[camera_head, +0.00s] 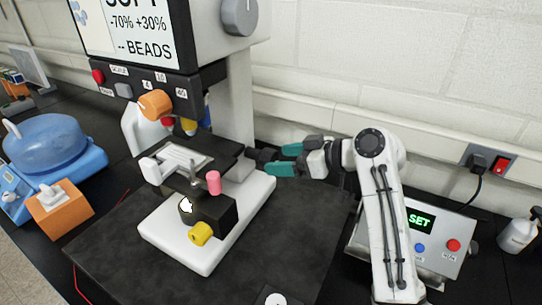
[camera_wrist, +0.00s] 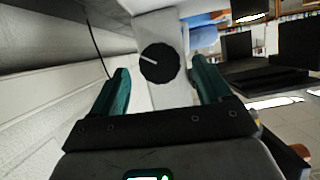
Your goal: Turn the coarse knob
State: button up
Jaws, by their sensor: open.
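The microscope's coarse knob is a black round dial (camera_wrist: 160,63) with a white pointer line, on a pale upright part in the wrist view. In the head view a dark knob (camera_head: 262,156) sticks out on the right of the white microscope (camera_head: 235,105), just left of my fingertips. My gripper (camera_head: 281,159) has teal fingers and is open and empty. In the wrist view its fingers (camera_wrist: 159,68) stand on either side of the knob, with gaps visible on both sides. I cannot tell whether the tips reach past its face.
The microscope's white base (camera_head: 180,250) stands on a dark mat. A control box with a green SET display (camera_head: 420,220) is below my arm. A wall socket (camera_head: 487,160) and spray bottle (camera_head: 518,234) are at right. A blue device (camera_head: 55,155) is at left. A wall runs behind.

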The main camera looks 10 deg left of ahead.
aim_at(275, 159)
jog(key=shift+x, duration=2.05)
jog(key=c, duration=1)
jog(key=shift+m+g+y, duration=0.4)
jog(key=shift+m+g, duration=0.4)
jog(key=shift+m, duration=0.4)
jog(key=o, duration=1)
jog(key=b+v, duration=0.2)
jog(key=v, duration=0.9)
jog(key=shift+w, duration=0.1)
